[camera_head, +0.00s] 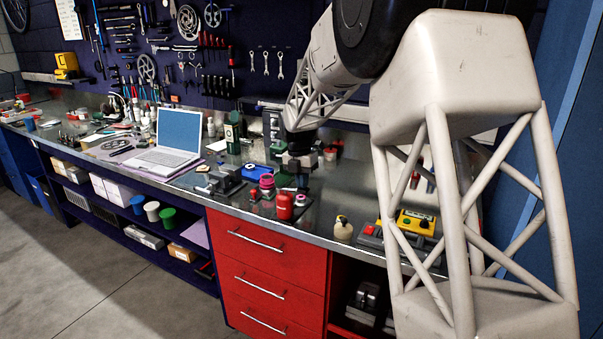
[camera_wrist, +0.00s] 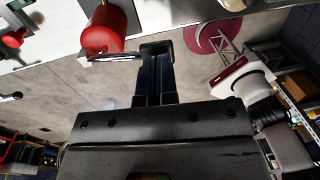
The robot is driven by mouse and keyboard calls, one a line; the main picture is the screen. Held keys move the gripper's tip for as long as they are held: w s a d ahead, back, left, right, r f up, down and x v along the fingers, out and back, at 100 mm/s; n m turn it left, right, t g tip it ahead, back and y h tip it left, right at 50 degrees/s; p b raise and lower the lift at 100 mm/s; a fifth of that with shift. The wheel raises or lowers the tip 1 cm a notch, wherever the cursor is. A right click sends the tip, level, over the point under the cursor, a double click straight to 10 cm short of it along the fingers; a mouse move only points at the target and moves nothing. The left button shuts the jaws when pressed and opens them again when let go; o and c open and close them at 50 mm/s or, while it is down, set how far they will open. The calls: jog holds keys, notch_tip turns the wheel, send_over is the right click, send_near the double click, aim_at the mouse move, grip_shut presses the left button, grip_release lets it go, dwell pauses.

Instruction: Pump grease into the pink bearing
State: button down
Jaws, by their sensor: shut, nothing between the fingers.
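A red canister (camera_head: 284,206), which looks like the grease pump, stands upright near the bench's front edge. In the wrist view the red canister (camera_wrist: 102,32) is at upper left, with a thin metal lever (camera_wrist: 112,57) reaching from it toward my fingertips. My gripper (camera_head: 300,180) is above and just behind the canister in the head view. In the wrist view my gripper (camera_wrist: 157,48) is shut and empty, close to the lever's end; I cannot tell whether they touch. A pink ring-shaped part (camera_head: 300,199) lies right of the canister, and a pink round part (camera_head: 267,182) stands behind it to the left.
A small beige bottle (camera_head: 342,228) and a yellow control box (camera_head: 413,222) are to the right. A laptop (camera_head: 172,140) stands farther left. Bare bench lies between canister and bottle.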

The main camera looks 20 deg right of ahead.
aim_at(306, 189)
jog(key=shift+f, duration=0.2)
jog(key=shift+s+d+f, duration=0.2)
jog(key=shift+d+f, duration=0.05)
jog(key=shift+f, duration=0.45)
jog(key=shift+s+d+f, duration=0.2)
jog(key=shift+f, duration=0.45)
jog(key=shift+r, duration=0.95)
notch_tip(306, 189, up, 14)
jog(key=shift+f, duration=0.15)
dwell(0.7)
jog(key=shift+w+a+r, duration=0.25)
jog(key=shift+w+a, duration=0.2)
jog(key=shift+w, duration=0.05)
jog(key=shift+w+a+r, duration=0.25)
jog(key=shift+w+a, duration=0.2)
